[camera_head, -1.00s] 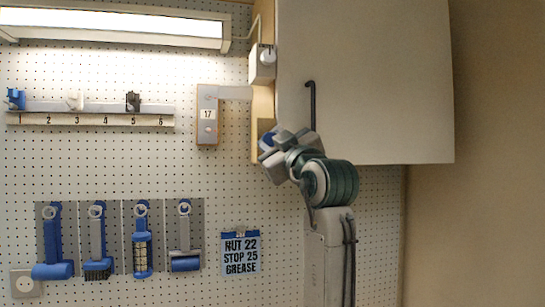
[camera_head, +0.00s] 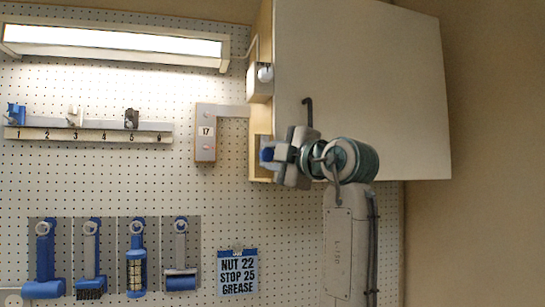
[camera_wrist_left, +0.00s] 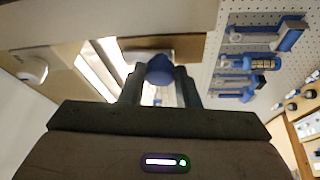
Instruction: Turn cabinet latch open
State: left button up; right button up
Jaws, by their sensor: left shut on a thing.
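The cabinet latch has a blue knob (camera_head: 267,154) at the lower left edge of the white cabinet door (camera_head: 360,90). My left gripper (camera_head: 284,153) comes at it from the right and is shut on the knob. In the left wrist view the blue knob (camera_wrist_left: 160,70) sits between my two dark fingers (camera_wrist_left: 160,82). The fingers hide much of the latch, so its exact angle is hard to read. The door looks closed against the cabinet's wooden side (camera_head: 260,120). My right gripper is not in view.
A dark hooked handle (camera_head: 308,110) is on the door just above my wrist. A wooden block marked 17 (camera_head: 206,132) is on the pegboard to the left. The pegboard between is clear.

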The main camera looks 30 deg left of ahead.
pick_arm(q)
jog(key=shift+n, duration=0.4)
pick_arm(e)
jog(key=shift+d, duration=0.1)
pick_arm(q)
jog(key=o, duration=1)
jog(key=shift+c, duration=0.2)
jog(key=r+b+v, duration=0.1)
jog(key=b+v, duration=0.3)
jog(key=v, duration=0.7)
jog(key=shift+f, duration=0.35)
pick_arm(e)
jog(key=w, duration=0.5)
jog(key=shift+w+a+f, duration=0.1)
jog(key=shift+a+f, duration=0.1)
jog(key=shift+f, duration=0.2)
pick_arm(q)
jog(key=shift+a, duration=0.15)
